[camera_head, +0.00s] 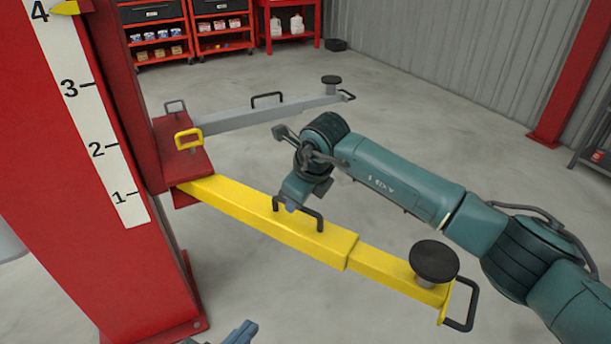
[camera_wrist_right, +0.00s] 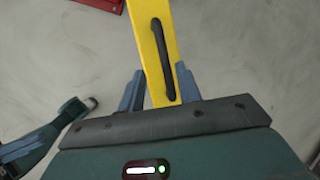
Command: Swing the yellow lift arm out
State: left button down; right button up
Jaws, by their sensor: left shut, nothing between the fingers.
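The yellow lift arm (camera_head: 265,213) reaches from the red post's carriage toward the lower right, with a black round pad (camera_head: 434,261) near its end. A black handle (camera_head: 305,215) stands on its middle, and a black loop (camera_head: 463,305) is at its tip. My right gripper (camera_head: 290,207) is over the lift arm by the middle handle. In the right wrist view its open fingers (camera_wrist_right: 158,92) stand on either side of the yellow arm (camera_wrist_right: 153,60) and its handle (camera_wrist_right: 161,47); contact cannot be told. My left gripper (camera_head: 240,331) shows at the bottom edge, shut and empty.
A grey lift arm (camera_head: 240,117) extends behind the yellow one. The red post (camera_head: 90,200) with a number scale fills the left. Red shelves (camera_head: 222,40) stand at the back. Bare floor is open in front of and beyond the yellow arm.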

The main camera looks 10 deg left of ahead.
jog(key=v, duration=1)
